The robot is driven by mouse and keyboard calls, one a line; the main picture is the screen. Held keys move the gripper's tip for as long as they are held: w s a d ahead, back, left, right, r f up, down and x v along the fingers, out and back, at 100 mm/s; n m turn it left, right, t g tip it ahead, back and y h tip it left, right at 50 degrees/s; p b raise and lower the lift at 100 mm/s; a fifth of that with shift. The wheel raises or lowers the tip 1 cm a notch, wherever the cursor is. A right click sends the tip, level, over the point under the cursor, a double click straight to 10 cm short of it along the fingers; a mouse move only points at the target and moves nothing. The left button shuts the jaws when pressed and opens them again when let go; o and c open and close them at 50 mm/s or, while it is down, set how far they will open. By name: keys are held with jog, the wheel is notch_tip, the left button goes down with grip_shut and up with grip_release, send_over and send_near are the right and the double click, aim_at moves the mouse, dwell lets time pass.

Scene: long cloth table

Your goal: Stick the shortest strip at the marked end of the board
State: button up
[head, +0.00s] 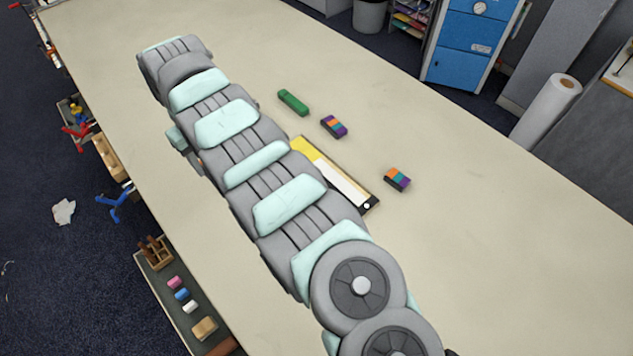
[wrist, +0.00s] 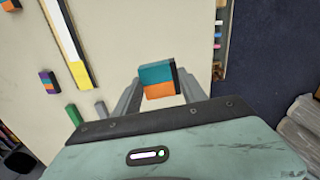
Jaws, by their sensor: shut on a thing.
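My gripper (wrist: 160,76) is shut on a short teal-and-orange strip (wrist: 158,81), held between the fingers above the table in the wrist view. Loose on the table are a green strip (head: 293,102), a purple-and-orange strip (head: 334,126) and a multicoloured strip (head: 397,179).
A side tray (head: 172,308) with small blocks runs along the table's left edge.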

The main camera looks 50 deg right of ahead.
jog(key=s+d+f+b, duration=0.1)
jog(key=s+d+f, duration=0.4)
jog(key=d, duration=0.4)
jog(key=s+d+f+b, duration=0.2)
jog(key=s+d+f, duration=0.25)
jog(key=d, duration=0.35)
jog(key=m+b, duration=0.1)
jog(key=b, duration=0.1)
send_over(358, 198)
notch_tip(358, 198, down, 12)
jog(key=shift+w+r, duration=0.1)
jog(key=shift+r, duration=0.1)
jog(key=shift+r, duration=0.1)
jog(key=shift+f+b, duration=1.75)
jog(key=shift+f, duration=1.55)
jog(key=shift+f, duration=0.25)
jog(key=o, duration=1.4)
